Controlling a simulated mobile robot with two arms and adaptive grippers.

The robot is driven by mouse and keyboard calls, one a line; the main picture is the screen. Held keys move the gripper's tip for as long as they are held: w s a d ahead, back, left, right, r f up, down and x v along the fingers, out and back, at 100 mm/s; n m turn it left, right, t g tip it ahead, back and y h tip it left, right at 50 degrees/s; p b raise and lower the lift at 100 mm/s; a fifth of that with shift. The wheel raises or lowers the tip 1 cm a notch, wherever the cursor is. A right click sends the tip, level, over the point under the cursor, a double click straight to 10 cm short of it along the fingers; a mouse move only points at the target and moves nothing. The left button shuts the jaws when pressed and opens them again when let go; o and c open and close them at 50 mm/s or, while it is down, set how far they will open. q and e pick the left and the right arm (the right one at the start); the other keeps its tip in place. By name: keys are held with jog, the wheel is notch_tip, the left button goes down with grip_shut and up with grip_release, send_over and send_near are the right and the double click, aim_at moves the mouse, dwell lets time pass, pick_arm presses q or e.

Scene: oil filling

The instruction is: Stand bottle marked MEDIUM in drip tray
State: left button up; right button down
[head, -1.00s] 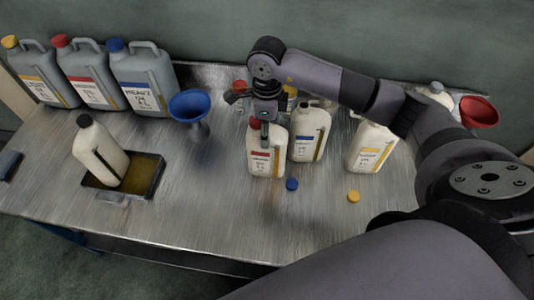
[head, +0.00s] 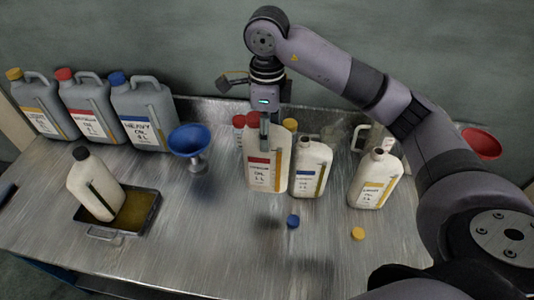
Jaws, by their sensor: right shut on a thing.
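The MEDIUM bottle (head: 259,174), white with a red label band and red cap, is in my right gripper (head: 264,130). The gripper is shut on its top from above and holds it upright, its base seemingly a little above the table. The drip tray (head: 128,236), dark and shallow with oil-coloured liquid, sits at the left front of the table. A white bottle with a black cap (head: 95,186) stands in the tray, leaning in the picture. My left gripper is not in view.
A white blue-label bottle (head: 311,168) and an uncapped yellow-label bottle (head: 374,182) stand to the right. Loose blue (head: 293,221) and yellow (head: 358,233) caps lie in front. A blue funnel (head: 190,139) stands between held bottle and tray. Grey jugs (head: 143,112) line the back left.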

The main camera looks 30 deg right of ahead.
notch_tip(320, 180, up, 8)
jog(key=shift+r, duration=0.15)
dwell(0.4)
